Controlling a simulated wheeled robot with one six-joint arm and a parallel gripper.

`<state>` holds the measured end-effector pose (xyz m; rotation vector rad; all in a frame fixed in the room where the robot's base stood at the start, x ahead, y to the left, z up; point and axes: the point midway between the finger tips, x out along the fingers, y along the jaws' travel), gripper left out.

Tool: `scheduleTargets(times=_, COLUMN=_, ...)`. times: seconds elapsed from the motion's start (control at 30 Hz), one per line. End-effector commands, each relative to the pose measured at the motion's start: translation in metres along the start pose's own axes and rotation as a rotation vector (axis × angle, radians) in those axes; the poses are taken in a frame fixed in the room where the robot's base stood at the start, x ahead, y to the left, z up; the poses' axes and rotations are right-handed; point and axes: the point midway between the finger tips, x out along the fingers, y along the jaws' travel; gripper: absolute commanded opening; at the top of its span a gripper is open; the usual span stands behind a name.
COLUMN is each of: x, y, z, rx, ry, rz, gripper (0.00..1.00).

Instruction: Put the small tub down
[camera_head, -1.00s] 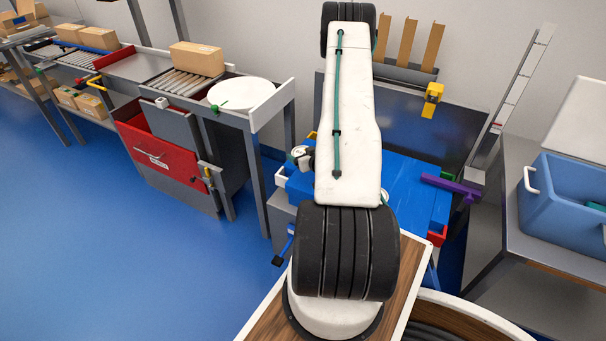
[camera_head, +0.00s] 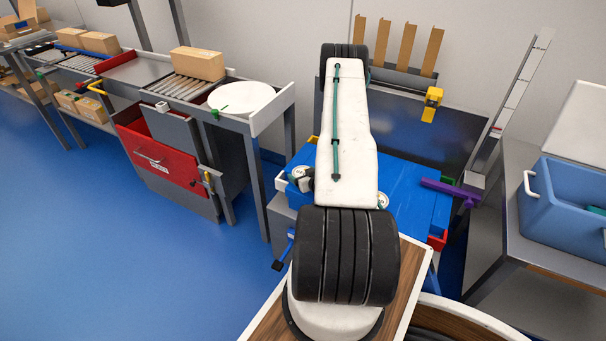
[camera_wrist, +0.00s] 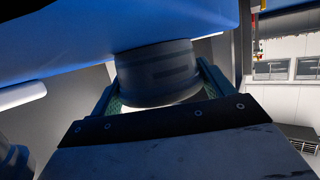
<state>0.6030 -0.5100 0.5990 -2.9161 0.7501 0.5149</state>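In the wrist view a dark grey round tub (camera_wrist: 157,74) sits between the two green-sided fingers of my gripper (camera_wrist: 158,88). The fingers lie close against both of its sides, so the gripper looks shut on it. The far end of the tub meets or nearly meets a broad blue surface (camera_wrist: 130,22); I cannot tell if they touch. In the head view my arm hides the gripper and the held tub. The blue-topped table (camera_head: 405,185) is behind and beside my arm.
Small round pale-topped items show on the blue table, one at its left (camera_head: 298,172) and one right of my arm (camera_head: 382,201). A purple bar (camera_head: 447,188) juts at the table's right. A blue crate (camera_head: 565,205) stands far right. A white round plate (camera_head: 241,97) lies on the left bench.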

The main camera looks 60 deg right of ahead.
Motion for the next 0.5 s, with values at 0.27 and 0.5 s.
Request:
scheduleTargets(times=0.27, x=0.000, y=0.000, z=0.000, rx=0.000, ry=-0.001, rz=0.000, gripper=1.00)
scheduleTargets(times=0.5, x=-0.024, y=0.001, z=-0.001, rx=0.002, ry=-0.002, rz=0.001, gripper=1.00)
